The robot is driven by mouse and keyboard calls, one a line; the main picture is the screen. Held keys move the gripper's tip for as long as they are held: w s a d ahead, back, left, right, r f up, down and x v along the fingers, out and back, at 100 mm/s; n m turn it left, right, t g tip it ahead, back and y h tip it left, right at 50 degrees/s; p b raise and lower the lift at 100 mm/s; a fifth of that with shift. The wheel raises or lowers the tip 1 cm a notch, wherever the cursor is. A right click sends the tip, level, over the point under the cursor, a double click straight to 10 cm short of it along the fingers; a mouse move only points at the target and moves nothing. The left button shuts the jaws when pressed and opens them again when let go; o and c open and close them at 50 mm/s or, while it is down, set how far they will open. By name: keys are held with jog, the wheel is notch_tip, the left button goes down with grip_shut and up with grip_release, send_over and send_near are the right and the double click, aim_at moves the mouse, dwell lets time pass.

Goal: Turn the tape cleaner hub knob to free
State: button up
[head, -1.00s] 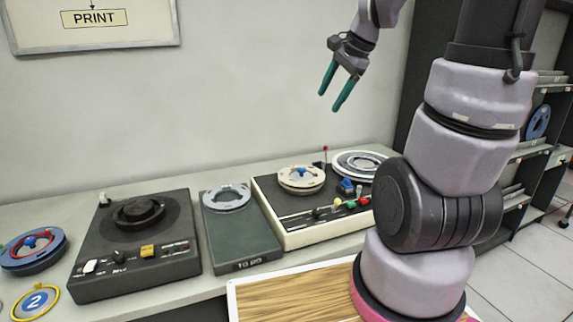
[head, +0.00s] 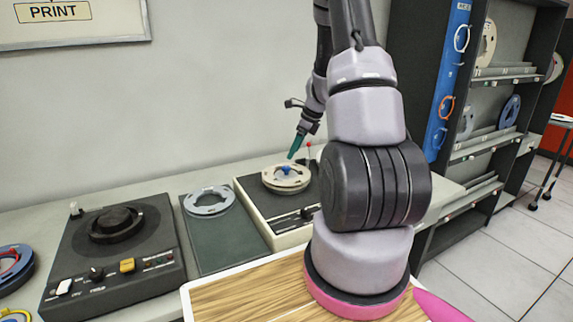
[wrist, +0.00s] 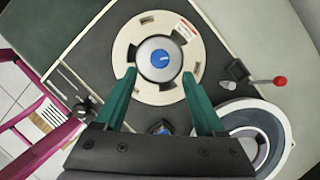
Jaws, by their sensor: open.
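The tape cleaner (head: 262,232) is a cream-edged machine with a dark top on the counter. A cream reel (head: 287,184) sits on it, with the blue hub knob (head: 287,170) at its centre. In the wrist view the hub knob (wrist: 159,57) is a small blue disc with a white mark, set in a silver hub inside the cream reel (wrist: 127,42). My gripper (head: 297,146) is above the reel, pointing down. In the wrist view my open gripper (wrist: 159,75) has its green fingers on either side of the hub, apart from the knob. No FREE label is readable.
A red-tipped lever (wrist: 280,81) stands right of the reel in the wrist view, with a grey-white reel (wrist: 283,125) below it. On the counter, a grey reel (head: 208,200) and a black turntable machine (head: 117,265) stand to the left. Shelves (head: 490,140) are at the right.

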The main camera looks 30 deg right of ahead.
aim_at(287, 167)
jog(key=x, duration=0.6)
jog(key=shift+w+f, duration=0.1)
jog(key=shift+f, duration=0.25)
grip_shut()
